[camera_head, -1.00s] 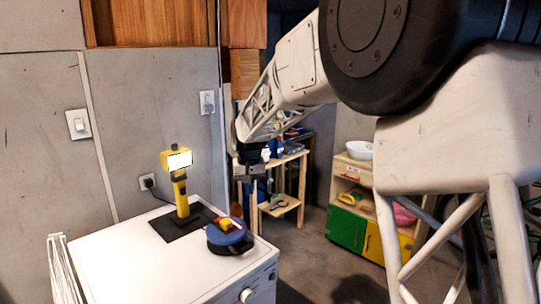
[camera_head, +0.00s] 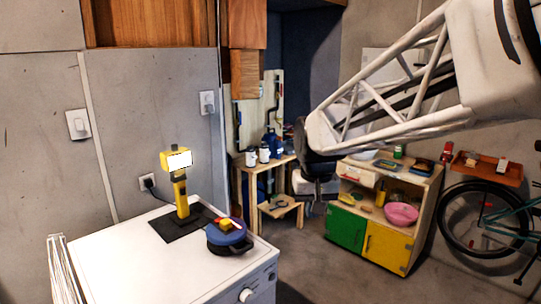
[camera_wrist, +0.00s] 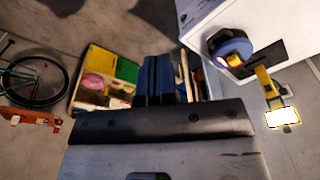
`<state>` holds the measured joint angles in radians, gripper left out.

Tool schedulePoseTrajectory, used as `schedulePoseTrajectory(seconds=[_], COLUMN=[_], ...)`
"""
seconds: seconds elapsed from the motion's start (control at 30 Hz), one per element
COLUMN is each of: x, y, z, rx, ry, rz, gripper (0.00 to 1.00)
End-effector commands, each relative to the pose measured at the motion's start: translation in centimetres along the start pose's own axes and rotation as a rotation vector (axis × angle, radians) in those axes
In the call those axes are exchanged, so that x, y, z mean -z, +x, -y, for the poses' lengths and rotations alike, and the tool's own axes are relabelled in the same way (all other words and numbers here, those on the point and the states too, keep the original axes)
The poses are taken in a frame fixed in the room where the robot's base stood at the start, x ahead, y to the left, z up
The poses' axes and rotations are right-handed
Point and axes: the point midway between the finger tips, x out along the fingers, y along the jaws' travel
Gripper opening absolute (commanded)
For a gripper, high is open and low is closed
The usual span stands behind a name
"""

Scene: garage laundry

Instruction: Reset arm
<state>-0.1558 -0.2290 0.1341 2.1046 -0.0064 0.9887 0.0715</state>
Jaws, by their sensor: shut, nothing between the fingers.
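My gripper (camera_head: 318,190) hangs at the end of my arm in the head view, in the air to the right of the white washer-like appliance and in front of the shelves. It is apart from everything around it. In the wrist view its two dark fingers (camera_wrist: 160,80) lie side by side, shut with nothing between them. My white lattice arm reaches in from the upper right of the head view.
A white appliance (camera_head: 130,262) carries a yellow device (camera_head: 180,185) on a dark mat and a blue round object (camera_head: 229,238). A wooden table (camera_head: 252,172), a green-and-yellow cabinet (camera_head: 372,236) and a bicycle (camera_head: 490,222) stand beyond. Open floor lies between.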

Motion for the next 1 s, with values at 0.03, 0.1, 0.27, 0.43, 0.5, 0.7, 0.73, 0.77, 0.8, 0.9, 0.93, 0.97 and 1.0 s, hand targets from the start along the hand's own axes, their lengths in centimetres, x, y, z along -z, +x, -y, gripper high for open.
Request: schedulePoseTrajectory(seconds=[0.03,0.1,0.27,0.43,0.5,0.7,0.73,0.77,0.8,0.9,0.93,0.97,1.0], x=[-1.4,-3.1,-7.2,-11.5,-13.3,-18.4,-19.2,-19.9,-20.8,-22.9,-23.4,-23.9,-24.5], y=[-0.3,-0.5,-0.8,-0.7,-0.6,0.1,0.2,0.4,0.6,1.1,1.2,1.4,1.6], z=[-0.6,-1.2,-2.7,-4.0,-4.4,-5.5,-5.7,-5.8,-6.0,-6.3,-6.3,-6.4,-6.5], rx=[-0.001,-0.003,-0.006,-0.011,-0.013,-0.019,-0.020,-0.021,-0.022,-0.025,-0.026,-0.027,-0.028], ry=[0.007,0.013,0.029,0.047,0.054,0.074,0.077,0.080,0.084,0.092,0.094,0.096,0.098], rz=[-0.006,-0.012,-0.026,-0.041,-0.047,-0.063,-0.065,-0.068,-0.071,-0.079,-0.081,-0.083,-0.084], gripper=[0.00,0.00,0.00,0.00,0.00,0.00,0.00,0.00,0.00,0.00,0.00,0.00,0.00])
